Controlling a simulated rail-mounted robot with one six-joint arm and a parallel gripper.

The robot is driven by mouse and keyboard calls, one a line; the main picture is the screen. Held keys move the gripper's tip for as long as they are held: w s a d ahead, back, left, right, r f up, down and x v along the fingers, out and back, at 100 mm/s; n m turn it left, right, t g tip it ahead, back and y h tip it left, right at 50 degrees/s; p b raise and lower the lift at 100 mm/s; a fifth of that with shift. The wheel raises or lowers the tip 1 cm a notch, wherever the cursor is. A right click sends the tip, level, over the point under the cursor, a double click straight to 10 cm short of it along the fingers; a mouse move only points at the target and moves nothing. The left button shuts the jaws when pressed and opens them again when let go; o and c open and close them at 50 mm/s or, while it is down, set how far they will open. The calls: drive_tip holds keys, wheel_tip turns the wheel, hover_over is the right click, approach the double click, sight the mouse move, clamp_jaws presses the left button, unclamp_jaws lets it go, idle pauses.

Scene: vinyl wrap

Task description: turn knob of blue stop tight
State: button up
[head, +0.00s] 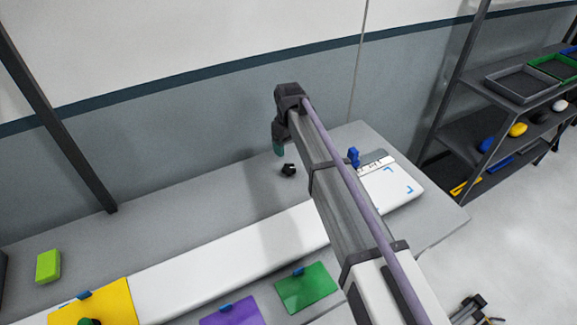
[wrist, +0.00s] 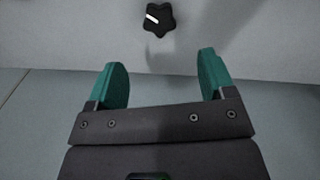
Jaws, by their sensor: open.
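A black star-shaped knob (head: 289,169) with a white mark stands on the grey bench near its back edge. In the wrist view the knob (wrist: 158,18) is at the top, ahead of my fingers and apart from them. My gripper (head: 279,149) is above and just left of it in the head view. Its two green fingers (wrist: 162,62) are spread, with nothing between them. A blue stop (head: 353,156) stands to the right, by a pale ruled strip at the back of a white board. Whether the black knob is joined to this stop cannot be told.
The white board (head: 398,196) has blue corner marks. A green card (head: 306,288), a purple card (head: 230,312) and a yellow card (head: 108,306) lie at the front. A lime block (head: 48,266) is at the left. My arm crosses the bench and hides part of it.

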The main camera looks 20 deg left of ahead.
sight(289, 167)
wheel_tip(289, 167, down, 10)
drive_tip(key=b, duration=0.9)
drive_tip(key=shift+f, duration=0.15)
drive_tip(key=shift+r, duration=0.2)
drive_tip(key=c, duration=0.9)
